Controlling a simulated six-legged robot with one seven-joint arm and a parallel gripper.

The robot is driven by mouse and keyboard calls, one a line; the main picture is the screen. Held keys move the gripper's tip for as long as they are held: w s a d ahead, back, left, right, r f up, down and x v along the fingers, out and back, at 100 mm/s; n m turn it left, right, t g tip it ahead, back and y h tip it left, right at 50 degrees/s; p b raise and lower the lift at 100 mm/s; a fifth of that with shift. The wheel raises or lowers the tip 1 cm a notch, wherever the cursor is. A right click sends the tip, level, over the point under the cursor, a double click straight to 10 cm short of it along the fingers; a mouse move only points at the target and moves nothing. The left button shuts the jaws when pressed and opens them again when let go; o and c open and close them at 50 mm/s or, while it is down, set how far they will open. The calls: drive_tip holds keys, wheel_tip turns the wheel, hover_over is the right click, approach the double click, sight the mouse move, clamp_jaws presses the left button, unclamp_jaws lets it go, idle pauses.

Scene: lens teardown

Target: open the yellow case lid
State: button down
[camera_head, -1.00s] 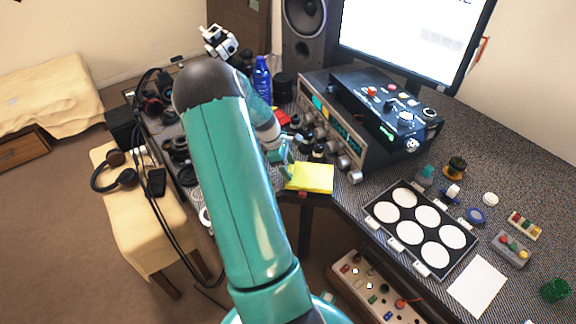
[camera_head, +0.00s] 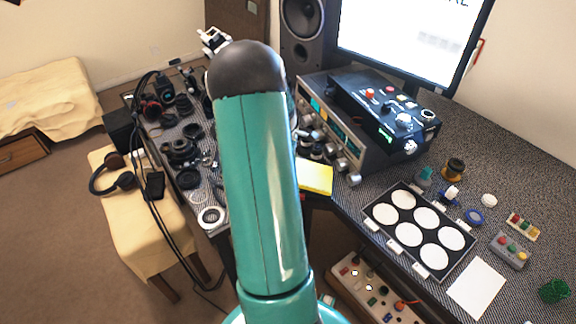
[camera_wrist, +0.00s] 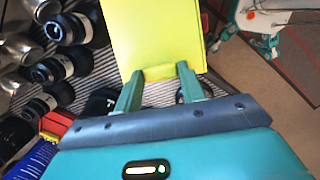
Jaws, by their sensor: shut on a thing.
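The yellow case lid (camera_head: 316,176) shows at the near edge of the desk, with its left part hidden behind my arm. In the wrist view the lid (camera_wrist: 157,35) is a flat yellow panel reaching away from my gripper. My gripper (camera_wrist: 158,80) is shut on the near edge of this panel, with one green finger on each side of a narrower yellow part. In the head view my gripper is hidden behind my arm. I cannot tell how far the lid is tilted, and the case body is not clearly visible.
The stacked electronics (camera_head: 362,125) with knobs stand just behind the case. A black tray with white discs (camera_head: 409,208) lies to the right. Black lens parts (camera_head: 180,150) crowd the desk at left.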

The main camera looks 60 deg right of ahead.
sight(306, 172)
drive_tip(key=s+d+r+t+y, duration=0.1)
drive_tip(key=s+d+r+t, duration=0.1)
drive_tip(key=s+r+t, duration=0.2)
drive_tip(key=s+d+r+t+y, duration=0.2)
drive_tip(key=s+r+t, duration=0.2)
drive_tip(key=s+t, duration=0.3)
drive_tip(key=s, duration=0.3)
drive_tip(key=shift+s+d+r+y, duration=0.15)
drive_tip(key=shift+s+d+y, duration=0.05)
drive_tip(key=shift+d+y, duration=0.15)
drive_tip(key=c, duration=0.8)
unclamp_jaws()
drive_tip(key=shift+c, duration=0.2)
drive_tip(key=v, duration=1.3)
drive_tip(key=shift+s+r, duration=0.2)
drive_tip(key=shift+r, duration=0.1)
